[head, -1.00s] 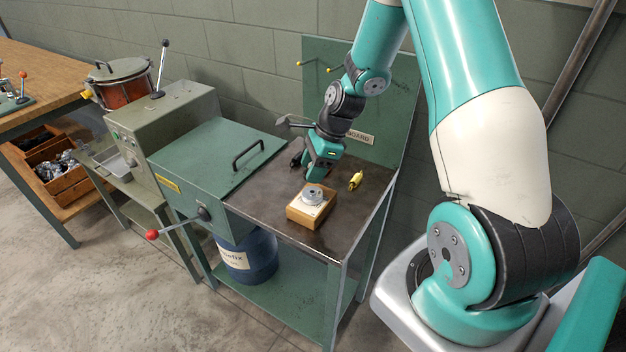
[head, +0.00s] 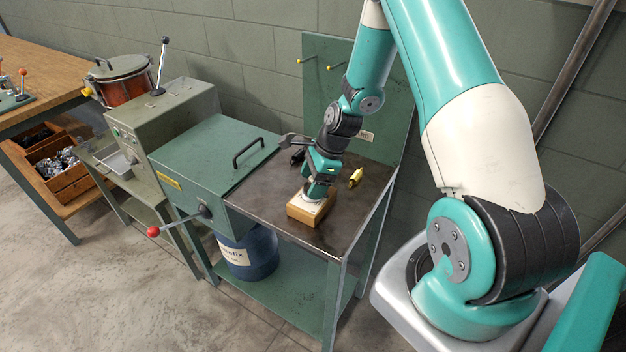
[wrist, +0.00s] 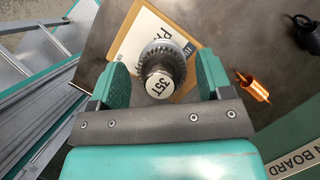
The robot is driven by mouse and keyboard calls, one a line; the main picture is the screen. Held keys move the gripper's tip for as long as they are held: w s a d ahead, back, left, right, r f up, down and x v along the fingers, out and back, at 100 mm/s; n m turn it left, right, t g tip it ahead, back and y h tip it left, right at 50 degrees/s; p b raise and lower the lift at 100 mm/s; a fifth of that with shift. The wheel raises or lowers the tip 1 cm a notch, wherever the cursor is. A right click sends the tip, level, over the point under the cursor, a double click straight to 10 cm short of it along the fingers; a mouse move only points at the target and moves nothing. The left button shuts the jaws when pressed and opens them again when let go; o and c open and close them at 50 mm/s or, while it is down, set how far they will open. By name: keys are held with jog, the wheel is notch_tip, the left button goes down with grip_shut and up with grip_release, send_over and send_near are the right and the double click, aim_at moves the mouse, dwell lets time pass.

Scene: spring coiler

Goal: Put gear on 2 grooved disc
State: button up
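The gear (wrist: 166,62) is a grey toothed wheel with a hub marked "35T". It sits over a wooden block (wrist: 128,45) with a white label, on the dark bench top. My gripper (wrist: 165,80) is open around the gear's hub, with a visible gap on each side. In the head view my gripper (head: 318,188) is low over the wooden block (head: 306,213) and hides most of the gear. I cannot make out a grooved disc for certain.
A yellow object (head: 355,178) lies right of the block, and a dark object (head: 297,157) lies behind. A green board (head: 345,90) with yellow-tipped pegs (head: 328,68) stands at the back. A green lidded box (head: 215,150) with a handle is to the left. The bench's front right is clear.

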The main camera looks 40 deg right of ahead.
jog(key=b+v, duration=0.2)
jog(key=v, duration=1)
jog(key=s+a+r+n, duration=0.2)
jog(key=a+r+n, duration=0.2)
jog(key=a+n, duration=0.3)
jog(key=s+a+r+n, duration=0.3)
jog(key=a+r+n, duration=0.25)
jog(key=a, duration=0.25)
jog(key=s+a+r+n+g, duration=0.1)
jog(key=s+a+r+n, duration=0.1)
jog(key=s+a+n, duration=0.3)
jog(key=s+a+r+n, duration=0.2)
jog(key=s+a+n, duration=0.4)
jog(key=s+n, duration=0.4)
jog(key=n, duration=0.2)
jog(key=shift+s+a+r+n+g, duration=0.2)
jog(key=shift+a+n+g, duration=0.05)
jog(key=shift+n+g, duration=0.15)
